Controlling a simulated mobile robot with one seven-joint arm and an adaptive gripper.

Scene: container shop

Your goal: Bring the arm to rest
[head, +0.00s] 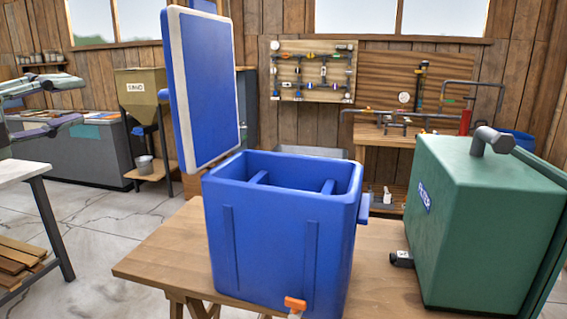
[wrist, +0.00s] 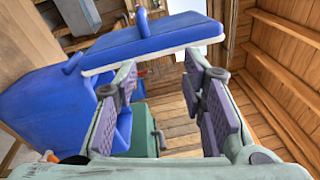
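My gripper (head: 80,101) shows at the left edge of the head view, with two pale green fingers and purple pads spread apart and nothing between them. In the wrist view my gripper (wrist: 160,72) is also open and empty. It is to the left of a blue cooler box (head: 275,235) and apart from it in the head view. The cooler's lid (head: 207,90) stands raised; the lid also shows beyond the fingers in the wrist view (wrist: 150,40). The rest of my arm is mostly out of the head view.
The cooler stands on a wooden table (head: 160,262) beside a green filter box (head: 475,225). An orange tap (head: 295,303) is at the cooler's front. A white-topped table (head: 20,172) is at left, below my gripper. Open floor (head: 95,215) lies between the tables.

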